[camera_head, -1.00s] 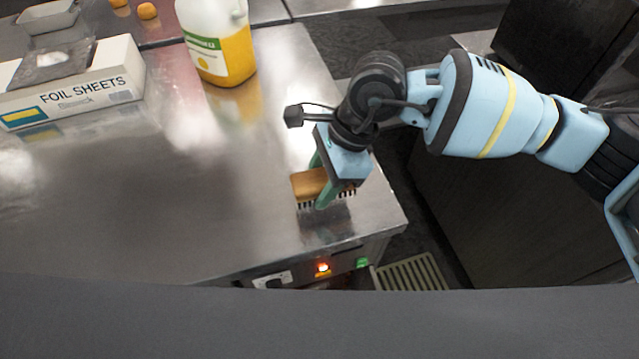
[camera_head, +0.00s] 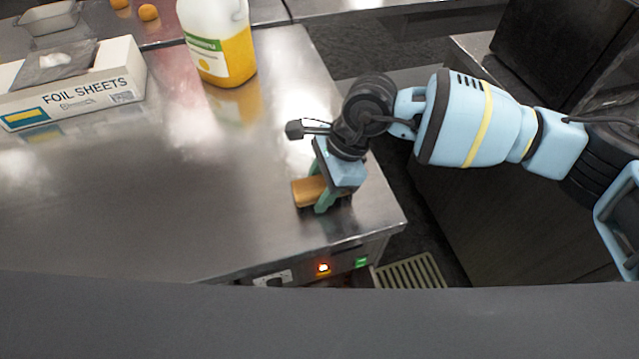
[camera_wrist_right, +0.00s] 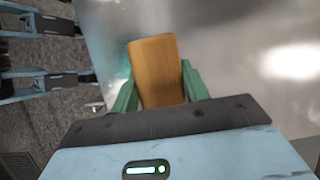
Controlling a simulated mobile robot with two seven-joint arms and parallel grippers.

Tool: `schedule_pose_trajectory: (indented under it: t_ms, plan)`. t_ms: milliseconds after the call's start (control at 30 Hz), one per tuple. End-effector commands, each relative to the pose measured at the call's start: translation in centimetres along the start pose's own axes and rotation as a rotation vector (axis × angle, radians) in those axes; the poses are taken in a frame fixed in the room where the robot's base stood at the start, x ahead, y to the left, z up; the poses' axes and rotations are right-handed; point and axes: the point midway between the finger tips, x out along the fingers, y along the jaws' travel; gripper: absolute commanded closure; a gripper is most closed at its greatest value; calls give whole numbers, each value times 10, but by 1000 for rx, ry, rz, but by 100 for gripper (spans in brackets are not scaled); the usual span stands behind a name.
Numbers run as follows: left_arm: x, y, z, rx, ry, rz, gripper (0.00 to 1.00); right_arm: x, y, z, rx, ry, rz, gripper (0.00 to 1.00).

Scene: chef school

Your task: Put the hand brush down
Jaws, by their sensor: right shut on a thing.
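The hand brush (camera_head: 308,191) has a tan wooden back and sits near the front right corner of the steel counter (camera_head: 150,215). In the head view my right gripper (camera_head: 326,199) is above it with green fingers on either side. In the right wrist view the wooden brush back (camera_wrist_right: 157,72) stands between the two green fingers (camera_wrist_right: 158,95), which are shut on it. The bristles are hidden now, and the brush looks at or very near the counter surface; I cannot tell if it touches. My left gripper is not in view.
A foil sheets box (camera_head: 75,95) and a bottle of yellow liquid (camera_head: 222,45) stand farther back on the counter. A metal tray (camera_head: 48,17) is at the back left. The counter's right edge drops to the floor. The middle of the counter is clear.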

Motion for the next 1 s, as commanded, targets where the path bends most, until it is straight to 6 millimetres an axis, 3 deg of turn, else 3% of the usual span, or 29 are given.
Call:
schedule_pose_trajectory:
  t_ms: [33, 67, 200, 633, 1000]
  plan:
    - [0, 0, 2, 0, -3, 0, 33, 2, 0, -1, 1, -1, 2, 79]
    - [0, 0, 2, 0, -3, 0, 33, 2, 0, -1, 1, -1, 2, 52]
    - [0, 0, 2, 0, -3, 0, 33, 2, 0, -1, 0, 0, 1, 34]
    - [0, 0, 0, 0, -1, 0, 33, -8, 0, 0, 0, 1, -1, 33]
    - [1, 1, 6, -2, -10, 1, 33, -76, -1, 0, 1, -1, -1, 33]
